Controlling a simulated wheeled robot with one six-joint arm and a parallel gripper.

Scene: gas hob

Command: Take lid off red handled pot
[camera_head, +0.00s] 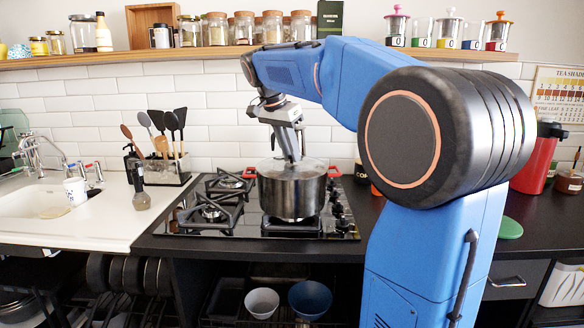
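A steel pot (291,195) stands on the gas hob (235,232), with small red parts showing at its left and right sides near the rim. A clear lid (272,168) with a pale rim covers its top. My gripper (291,157) reaches down from above to the middle of the lid. Its fingers overlap the spot where a lid knob would be, so the knob is hidden. I cannot tell whether the fingers touch or grip anything. The lid appears to sit level on the pot.
A utensil holder (160,170) stands left of the hob, near a sink (40,198) and a dark-necked bottle (139,190). A red flask (535,160) stands at the right. A shelf (110,58) of jars runs above. Bare white counter (115,225) lies left of the hob.

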